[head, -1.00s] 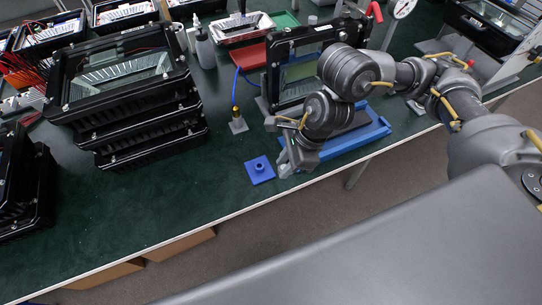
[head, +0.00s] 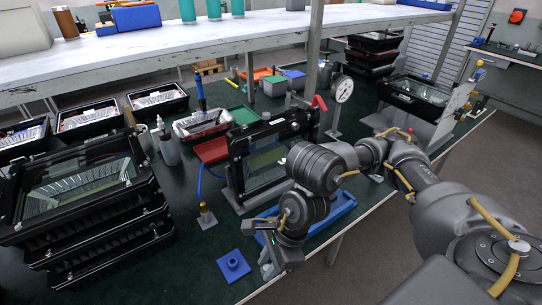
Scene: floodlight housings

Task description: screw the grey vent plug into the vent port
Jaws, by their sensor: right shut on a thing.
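My right gripper (head: 266,264) is low over the front edge of the green bench, just right of a small blue square block (head: 233,265) with a round raised socket. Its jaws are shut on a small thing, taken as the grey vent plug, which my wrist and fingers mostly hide. No plug shows on the blue block. A black floodlight housing (head: 238,178) with a glass front stands upright in a grey fixture behind my right forearm. I cannot make out the vent port. My left gripper is out of view.
A blue tray (head: 343,205) lies partly behind my right arm. Stacked black housings (head: 92,255) fill the left side. A small post on a metal base (head: 207,218), a white bottle (head: 169,150), a red tray (head: 211,150) and a dial gauge (head: 342,90) stand around.

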